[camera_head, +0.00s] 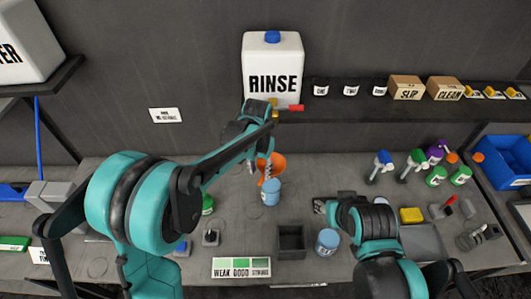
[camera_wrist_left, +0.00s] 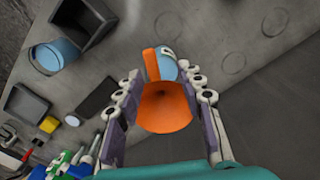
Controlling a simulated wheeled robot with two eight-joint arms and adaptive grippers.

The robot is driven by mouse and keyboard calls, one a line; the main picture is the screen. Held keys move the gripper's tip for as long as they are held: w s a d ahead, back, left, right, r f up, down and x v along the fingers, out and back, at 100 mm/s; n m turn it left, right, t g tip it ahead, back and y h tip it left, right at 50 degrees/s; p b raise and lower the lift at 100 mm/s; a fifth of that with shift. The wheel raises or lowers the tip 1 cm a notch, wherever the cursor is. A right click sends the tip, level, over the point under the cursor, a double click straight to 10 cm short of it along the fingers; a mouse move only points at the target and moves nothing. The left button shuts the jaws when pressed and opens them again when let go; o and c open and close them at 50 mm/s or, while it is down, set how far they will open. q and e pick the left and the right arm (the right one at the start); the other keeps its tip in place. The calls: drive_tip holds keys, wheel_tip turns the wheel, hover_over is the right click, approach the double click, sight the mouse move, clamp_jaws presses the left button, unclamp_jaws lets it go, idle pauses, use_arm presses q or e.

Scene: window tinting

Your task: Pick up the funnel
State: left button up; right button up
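The orange funnel (camera_head: 276,161) is at the middle of the bench in the head view, behind a blue jar (camera_head: 271,193). My left gripper (camera_head: 257,172) is at the funnel and partly covers it. In the left wrist view the funnel (camera_wrist_left: 166,108) has its round mouth toward the camera. The open fingers of my left gripper (camera_wrist_left: 163,100) stand on either side of it. I cannot tell whether either finger touches it. The blue jar (camera_wrist_left: 166,66) shows just beyond the fingertips. My right gripper (camera_head: 320,206) is low over the bench; its finger opening is unclear.
A dark square bin (camera_head: 291,241) and another blue jar (camera_head: 327,241) stand near the front. Spray bottles (camera_head: 381,165) stand to the right. The white RINSE container (camera_head: 272,62) and a dark shelf (camera_head: 345,108) are behind. Bare bench lies left of the funnel.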

use_arm(q)
wheel_tip(320, 180, down, 8)
drive_tip(key=shift+s+d, duration=0.3)
drive_tip(key=shift+d, duration=0.1)
drive_tip(key=shift+r, duration=0.1)
drive_tip(key=shift+c, duration=0.3)
clamp_jaws()
